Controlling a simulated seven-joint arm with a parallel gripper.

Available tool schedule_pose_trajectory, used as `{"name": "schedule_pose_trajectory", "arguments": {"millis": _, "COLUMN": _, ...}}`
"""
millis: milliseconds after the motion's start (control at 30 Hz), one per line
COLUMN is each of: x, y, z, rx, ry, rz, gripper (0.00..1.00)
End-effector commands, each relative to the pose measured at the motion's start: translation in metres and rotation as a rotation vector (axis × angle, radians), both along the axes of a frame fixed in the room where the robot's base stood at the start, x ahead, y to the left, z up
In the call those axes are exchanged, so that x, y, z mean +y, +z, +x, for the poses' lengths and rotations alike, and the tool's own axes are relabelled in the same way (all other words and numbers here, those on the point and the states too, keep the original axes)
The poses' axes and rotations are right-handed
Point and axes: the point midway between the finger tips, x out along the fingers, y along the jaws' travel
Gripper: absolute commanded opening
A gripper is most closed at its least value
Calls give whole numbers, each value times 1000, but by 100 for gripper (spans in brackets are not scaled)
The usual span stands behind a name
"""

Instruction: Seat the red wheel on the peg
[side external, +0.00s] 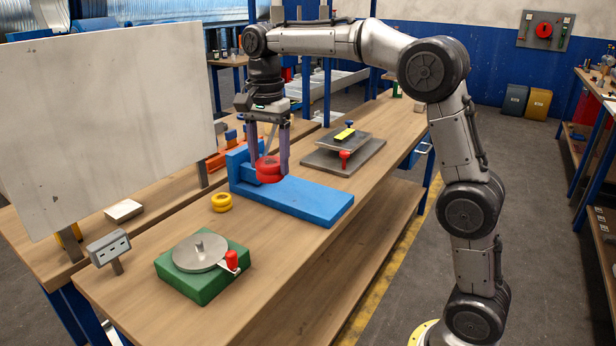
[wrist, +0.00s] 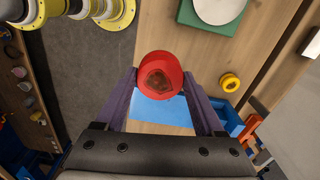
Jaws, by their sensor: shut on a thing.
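The red wheel (side external: 268,166) is held between the two fingers of my gripper (side external: 268,172). It also shows in the wrist view (wrist: 161,74) between the fingertips, with a dark reddish middle. My gripper points down above the blue fixture (side external: 305,203), with the wheel close to its upright block (side external: 240,168). I cannot tell whether the wheel touches the block. A short grey peg (side external: 199,244) stands up from a round metal disc (side external: 188,254) on a green base (side external: 205,287), at the front of the bench. No peg on the blue fixture can be made out clearly.
A red handle (side external: 232,259) stands beside the disc. A grey plate stand (side external: 343,155) is farther back. A large pale panel (side external: 105,115) rises at the left.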

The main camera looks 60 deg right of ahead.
Motion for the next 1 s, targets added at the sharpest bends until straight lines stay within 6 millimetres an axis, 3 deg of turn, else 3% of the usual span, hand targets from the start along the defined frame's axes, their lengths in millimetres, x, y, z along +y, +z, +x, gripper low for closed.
{"name": "schedule_pose_trajectory", "arguments": {"millis": 33, "x": 10, "y": 1, "z": 16, "rx": -1, "ry": 32, "rz": 0, "gripper": 6}}
{"name": "schedule_pose_trajectory", "arguments": {"millis": 200, "x": 45, "y": 1, "z": 55, "rx": 0, "ry": 122, "rz": 0, "gripper": 6}}
{"name": "schedule_pose_trajectory", "arguments": {"millis": 433, "x": 96, "y": -18, "z": 93, "rx": 1, "ry": 224, "rz": 0, "gripper": 6}}
{"name": "schedule_pose_trajectory", "arguments": {"millis": 633, "x": 124, "y": -43, "z": 102, "rx": 2, "ry": 273, "rz": 0, "gripper": 6}}
{"name": "schedule_pose_trajectory", "arguments": {"millis": 1000, "x": 130, "y": -48, "z": 102, "rx": -1, "ry": 284, "rz": 0, "gripper": 6}}
